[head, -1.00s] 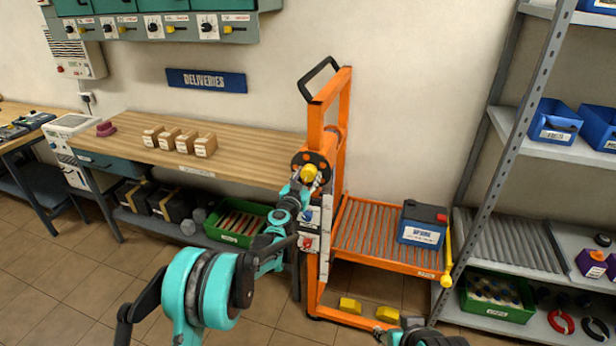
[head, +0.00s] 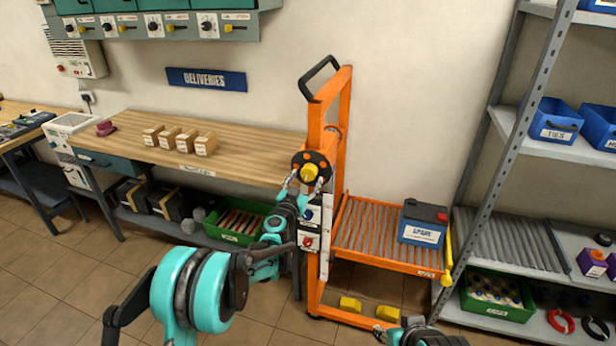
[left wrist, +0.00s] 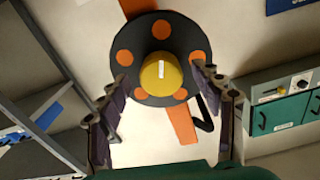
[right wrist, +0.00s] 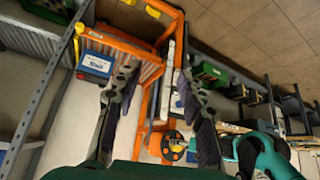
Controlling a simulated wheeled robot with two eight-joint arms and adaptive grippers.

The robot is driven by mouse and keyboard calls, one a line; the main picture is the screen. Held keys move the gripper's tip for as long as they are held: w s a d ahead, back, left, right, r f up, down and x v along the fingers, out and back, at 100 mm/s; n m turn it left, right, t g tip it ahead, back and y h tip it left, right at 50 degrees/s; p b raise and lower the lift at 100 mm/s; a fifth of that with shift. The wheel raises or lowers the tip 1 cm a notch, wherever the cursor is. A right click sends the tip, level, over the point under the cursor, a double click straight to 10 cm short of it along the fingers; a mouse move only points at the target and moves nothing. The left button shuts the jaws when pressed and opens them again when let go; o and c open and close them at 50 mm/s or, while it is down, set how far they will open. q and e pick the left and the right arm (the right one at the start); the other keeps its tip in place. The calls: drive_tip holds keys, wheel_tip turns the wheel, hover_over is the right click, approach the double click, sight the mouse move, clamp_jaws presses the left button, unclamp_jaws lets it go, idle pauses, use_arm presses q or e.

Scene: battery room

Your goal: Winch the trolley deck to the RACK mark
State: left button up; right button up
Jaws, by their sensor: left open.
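The orange trolley (head: 345,120) stands between the bench and the grey rack. Its roller deck (head: 375,240) sits low, close to the level of the rack's roller shelf, and carries a blue battery (head: 422,222). The winch is a dark disc with orange spots (head: 299,163) and a yellow centre knob (head: 309,172). My left gripper (head: 306,188) is open just in front of the winch. In the left wrist view its fingers (left wrist: 162,112) stand wide apart below the yellow knob (left wrist: 161,73). My right gripper (right wrist: 153,100) is open and empty. I cannot read a RACK mark.
The wooden bench (head: 250,158) with several small boxes is left of the trolley. The rack's roller shelf (head: 505,238) lies right of the deck. A yellow bar (head: 447,255) stands at the deck's right edge. Yellow blocks (head: 350,305) lie below the deck.

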sight(308, 174)
use_arm(q)
drive_tip(key=v, duration=0.9)
